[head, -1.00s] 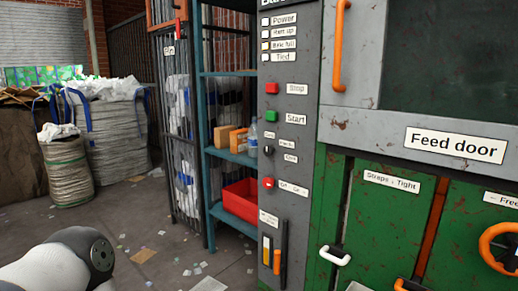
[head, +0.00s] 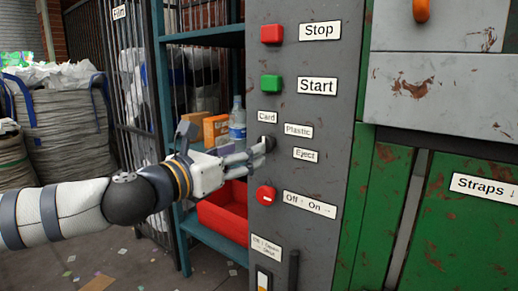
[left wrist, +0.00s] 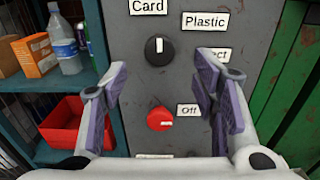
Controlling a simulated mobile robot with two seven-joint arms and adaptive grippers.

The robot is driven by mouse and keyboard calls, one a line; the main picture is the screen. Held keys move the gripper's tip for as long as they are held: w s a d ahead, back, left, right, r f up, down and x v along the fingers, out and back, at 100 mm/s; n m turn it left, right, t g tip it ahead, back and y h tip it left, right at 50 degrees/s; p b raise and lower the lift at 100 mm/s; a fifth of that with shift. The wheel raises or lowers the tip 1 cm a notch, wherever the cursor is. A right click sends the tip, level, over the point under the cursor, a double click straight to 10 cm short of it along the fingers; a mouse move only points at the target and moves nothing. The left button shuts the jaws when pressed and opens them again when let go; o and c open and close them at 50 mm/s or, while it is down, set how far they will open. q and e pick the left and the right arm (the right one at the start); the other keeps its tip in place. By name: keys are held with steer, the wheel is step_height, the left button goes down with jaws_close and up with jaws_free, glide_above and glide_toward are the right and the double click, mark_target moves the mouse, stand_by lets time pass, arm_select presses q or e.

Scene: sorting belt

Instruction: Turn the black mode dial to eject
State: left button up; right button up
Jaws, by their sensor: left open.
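The black mode dial (left wrist: 159,48) is on the grey control panel, with its white pointer line upright, toward the Card label (left wrist: 150,6). The Plastic label (left wrist: 206,20) is to its upper right. The Eject label (head: 306,155) is to its right, partly hidden by a finger in the left wrist view. My left gripper (left wrist: 163,70) is open and empty, its fingers reaching toward the panel on either side below the dial. In the head view the left gripper (head: 256,150) overlaps the dial (head: 269,142); contact cannot be told. My right gripper is not in view.
A red rotary switch (head: 265,195) marked Off/On is just below the dial. Green start (head: 271,83) and red stop (head: 272,34) buttons are above. Left of the panel, a blue shelf holds a bottle (head: 237,122), boxes and a red bin (head: 222,221).

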mark_target(268, 143)
arm_select(q)
steer(key=x, duration=0.7)
steer(key=shift+w+f, duration=0.15)
steer(key=shift+w, duration=0.05)
steer(key=shift+d, duration=0.1)
steer(key=c, duration=1.2)
